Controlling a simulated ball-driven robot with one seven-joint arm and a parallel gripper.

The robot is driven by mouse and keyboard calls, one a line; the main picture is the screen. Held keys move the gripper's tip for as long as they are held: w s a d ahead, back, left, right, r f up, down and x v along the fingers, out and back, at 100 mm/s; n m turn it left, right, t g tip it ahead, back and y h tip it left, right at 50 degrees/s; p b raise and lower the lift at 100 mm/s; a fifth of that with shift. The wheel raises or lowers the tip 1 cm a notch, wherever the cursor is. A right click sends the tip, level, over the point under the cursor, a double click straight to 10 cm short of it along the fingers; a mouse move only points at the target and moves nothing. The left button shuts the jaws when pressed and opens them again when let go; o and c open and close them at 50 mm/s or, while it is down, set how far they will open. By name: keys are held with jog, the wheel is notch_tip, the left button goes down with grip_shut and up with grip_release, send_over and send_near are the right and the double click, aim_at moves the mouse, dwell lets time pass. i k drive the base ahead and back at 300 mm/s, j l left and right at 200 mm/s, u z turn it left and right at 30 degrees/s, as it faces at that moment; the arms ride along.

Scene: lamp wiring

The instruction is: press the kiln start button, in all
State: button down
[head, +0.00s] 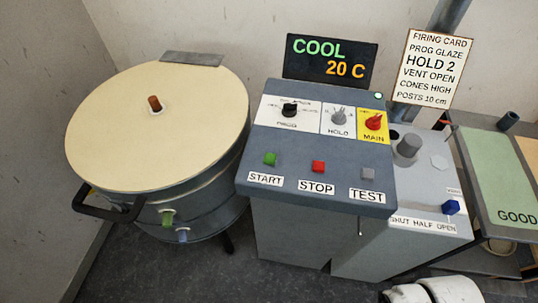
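The green START button (270,158) sits at the left of the button row on the sloped grey control panel (330,194), above its START label. The red STOP button (318,166) is right of it, and the grey TEST button (368,173) further right. Above are a black PROG knob (289,110), a grey HOLD knob (339,117) and a red MAIN switch (374,122). The display (330,48) reads COOL 20 C. The round kiln (205,202) stands left with its lid (110,130) down. My gripper is not in view; nothing covers the START button.
A firing card (433,70) reads PROG GLAZE, HOLD 2, VENT OPEN, CONES HIGH. A blue vent slider (451,207) sits near the OPEN end of its scale. A green mat (500,180) lies at right. White rounded parts, probably my arm, show at bottom right. Floor before the panel is clear.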

aim_at(270, 159)
jog(key=i+l, duration=0.15)
jog(key=l, duration=0.15)
jog(key=i+l, duration=0.15)
jog(key=l, duration=0.15)
jog(key=u, duration=1.75)
jog(key=l, duration=0.1)
